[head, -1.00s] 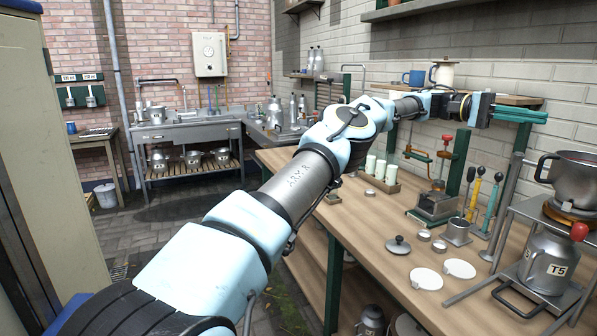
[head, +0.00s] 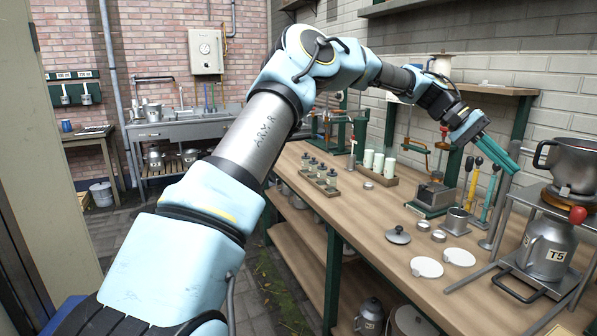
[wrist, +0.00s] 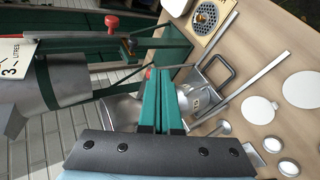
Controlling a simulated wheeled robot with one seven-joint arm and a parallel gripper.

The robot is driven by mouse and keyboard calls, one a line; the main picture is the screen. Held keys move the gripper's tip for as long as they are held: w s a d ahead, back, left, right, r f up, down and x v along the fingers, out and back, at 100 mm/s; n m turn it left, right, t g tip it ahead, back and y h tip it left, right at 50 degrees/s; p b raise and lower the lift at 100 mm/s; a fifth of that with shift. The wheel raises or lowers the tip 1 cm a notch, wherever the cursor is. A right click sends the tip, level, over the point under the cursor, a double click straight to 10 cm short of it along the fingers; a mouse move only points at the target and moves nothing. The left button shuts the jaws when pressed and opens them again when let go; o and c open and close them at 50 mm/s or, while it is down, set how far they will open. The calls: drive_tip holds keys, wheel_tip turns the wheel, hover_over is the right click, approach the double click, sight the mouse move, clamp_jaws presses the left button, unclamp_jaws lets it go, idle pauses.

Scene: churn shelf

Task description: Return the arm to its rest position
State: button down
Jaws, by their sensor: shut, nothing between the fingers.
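My gripper (head: 497,148) is at the end of my raised arm, above the right part of the wooden workbench (head: 372,226). Its green fingers are together with nothing between them, and they point right and down in the head view. In the wrist view the fingers (wrist: 161,98) lie side by side, in front of a metal vessel and a metal stand. The gripper looks close to the metal stand (head: 520,200) in the head view; I cannot tell the exact gap.
A metal pot (head: 572,163) stands on the stand, with a can marked T5 (head: 547,248) below. White discs (head: 426,267), a lidded dish (head: 398,235) and white cups (head: 378,163) stand on the bench. A wall shelf (head: 500,89) is behind. The front bench middle is clear.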

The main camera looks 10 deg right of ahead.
drive_tip(key=w+a+f+n+t+y+b, duration=0.1)
drive_tip(key=w+a+f+n+t+y, duration=0.15)
drive_tip(key=a+f, duration=0.6)
drive_tip(key=w+a+f+n+t+y+b, duration=0.1)
drive_tip(key=w+a+f+t+b, duration=0.15)
drive_tip(key=a, duration=1.05)
drive_tip(key=w+a+f+n+t+y+b, duration=0.1)
drive_tip(key=w+a+f+t, duration=0.2)
drive_tip(key=a+f, duration=0.5)
drive_tip(key=s+a+f+n+t+y+b, duration=0.1)
drive_tip(key=s+a, duration=0.3)
drive_tip(key=a, duration=0.9)
drive_tip(key=s+a+f+n+t+y+b, duration=0.1)
drive_tip(key=s+a, duration=0.4)
drive_tip(key=a, duration=0.8)
drive_tip(key=shift+s+a+f+n, duration=0.2)
drive_tip(key=shift+a+f+n, duration=0.15)
drive_tip(key=shift+f+n, duration=0.45)
